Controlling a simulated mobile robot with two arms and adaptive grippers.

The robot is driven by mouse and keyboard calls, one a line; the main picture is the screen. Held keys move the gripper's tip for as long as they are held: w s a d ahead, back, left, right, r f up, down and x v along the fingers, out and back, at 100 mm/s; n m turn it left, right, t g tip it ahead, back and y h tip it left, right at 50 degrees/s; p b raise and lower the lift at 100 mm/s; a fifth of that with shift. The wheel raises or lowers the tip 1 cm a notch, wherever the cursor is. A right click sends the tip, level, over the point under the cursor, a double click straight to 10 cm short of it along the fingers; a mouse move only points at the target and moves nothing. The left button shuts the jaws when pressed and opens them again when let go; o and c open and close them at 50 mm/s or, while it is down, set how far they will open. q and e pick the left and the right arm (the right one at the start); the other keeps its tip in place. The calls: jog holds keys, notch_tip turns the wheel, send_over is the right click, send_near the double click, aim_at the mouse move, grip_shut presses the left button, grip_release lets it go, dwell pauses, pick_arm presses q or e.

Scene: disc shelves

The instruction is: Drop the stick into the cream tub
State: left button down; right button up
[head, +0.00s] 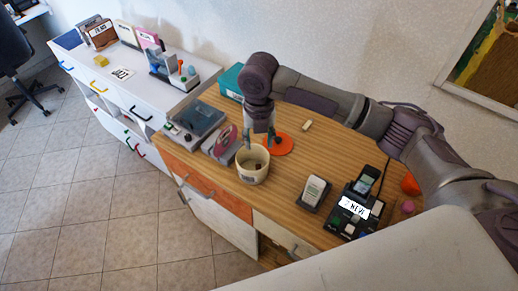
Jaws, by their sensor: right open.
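The cream tub (252,177) stands upright on the wooden counter, with its open top facing up. A small dark shape shows inside it, too small to identify. My right gripper (259,142) points down just over the tub's far rim, fingers apart, and I see nothing held between them. I cannot pick out the stick for certain. A small pale block (306,125) lies on the counter behind and to the right of the tub. My left gripper is out of view.
An orange disc (282,146) lies right behind the tub. A pink-and-grey device (222,142) stands close on its left. A cordless phone (314,192) and a black card terminal (352,212) stand to the right. The wooden counter (285,180) is bare between tub and phone.

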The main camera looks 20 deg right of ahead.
notch_tip(320, 180, up, 6)
jog(key=shift+f, duration=0.1)
dwell(0.5)
